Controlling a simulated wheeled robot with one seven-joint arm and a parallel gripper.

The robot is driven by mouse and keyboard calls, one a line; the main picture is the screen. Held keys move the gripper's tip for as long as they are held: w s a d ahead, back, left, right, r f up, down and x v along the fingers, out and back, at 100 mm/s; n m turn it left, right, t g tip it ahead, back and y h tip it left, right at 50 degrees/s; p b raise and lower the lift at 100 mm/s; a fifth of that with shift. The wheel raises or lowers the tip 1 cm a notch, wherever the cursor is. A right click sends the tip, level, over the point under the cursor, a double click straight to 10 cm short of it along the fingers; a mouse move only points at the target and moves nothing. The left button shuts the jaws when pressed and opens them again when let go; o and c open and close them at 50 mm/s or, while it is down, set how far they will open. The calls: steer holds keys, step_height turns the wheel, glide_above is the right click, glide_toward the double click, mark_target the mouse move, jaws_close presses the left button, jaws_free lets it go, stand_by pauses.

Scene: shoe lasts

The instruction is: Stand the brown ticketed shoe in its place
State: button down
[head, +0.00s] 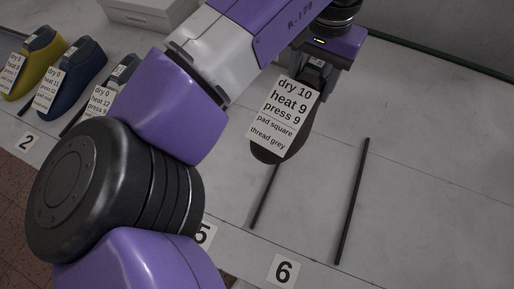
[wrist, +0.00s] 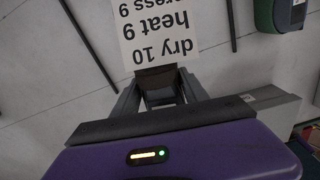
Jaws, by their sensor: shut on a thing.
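The brown shoe (head: 266,154) hangs from my gripper (head: 312,78) in the head view. Its white ticket (head: 284,117) reads dry 10, heat 9, press 9, pad square, thread grey, and covers most of it. The ticket also shows upside down in the wrist view (wrist: 157,35), between my jaws and the bench. My gripper is shut on the shoe's upper end. In the head view the shoe's lower end appears over the bench near the top of a black divider rod (head: 265,196); I cannot tell its height above the bench.
Number 6 (head: 283,270) marks the bench edge between that rod and another rod (head: 352,200); the surface between them is bare. Number 5 (head: 205,234) is partly behind my arm. Ticketed yellow (head: 35,62), blue (head: 78,75) and partly hidden (head: 121,72) shoes stand at left near number 2 (head: 25,142).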

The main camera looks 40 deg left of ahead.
steer(key=s+a+r+n, duration=0.2)
steer(key=s+a+r, duration=0.1)
steer(key=s+a, duration=0.55)
steer(key=shift+w+a+f+b, duration=0.15)
steer(key=shift+f+b, duration=0.2)
steer(key=shift+f, duration=2.95)
steer(key=shift+s+a+f+b, duration=0.1)
steer(key=shift+f+b, duration=0.25)
steer(key=shift+f, duration=2.95)
steer(key=shift+w+a+f+b, duration=0.15)
steer(key=shift+f+b, duration=0.2)
steer(key=shift+f, duration=2.95)
steer(key=c, duration=0.6)
jaws_free()
steer(key=shift+f, duration=0.1)
steer(key=shift+s, duration=0.1)
step_height(320, 180, up, 12)
steer(key=shift+r+p, duration=0.1)
steer(key=shift+p, duration=0.7)
steer(key=shift+r, duration=0.1)
